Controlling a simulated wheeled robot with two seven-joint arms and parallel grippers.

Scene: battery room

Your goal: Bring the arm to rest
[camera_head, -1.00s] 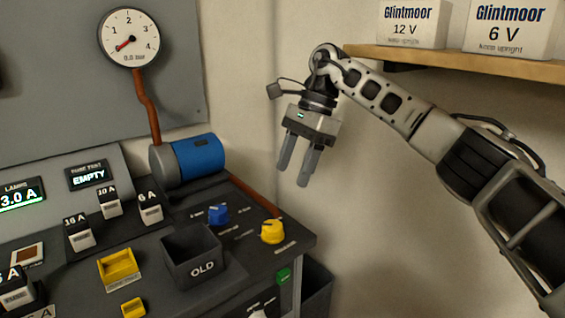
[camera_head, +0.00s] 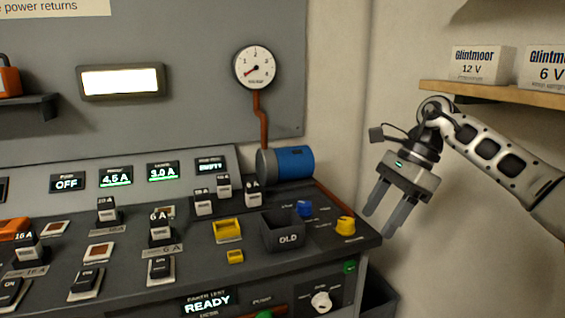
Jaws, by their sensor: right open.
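My right gripper (camera_head: 379,219) hangs in the air at the right end of the dark control bench (camera_head: 215,270). Its two grey fingers point down and are apart, with nothing between them. It appears beside the bench's right edge, near the yellow knob (camera_head: 346,226), and looks clear of it. My right arm (camera_head: 490,150) comes in from the right, below the shelf. My left gripper is not in view.
A wooden shelf (camera_head: 500,93) with Glintmoor boxes (camera_head: 480,65) is above my right arm. The bench holds an OLD bin (camera_head: 283,238), a yellow tray (camera_head: 227,230), several fuses and a blue cylinder (camera_head: 292,162). A gauge (camera_head: 255,67) hangs on the panel.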

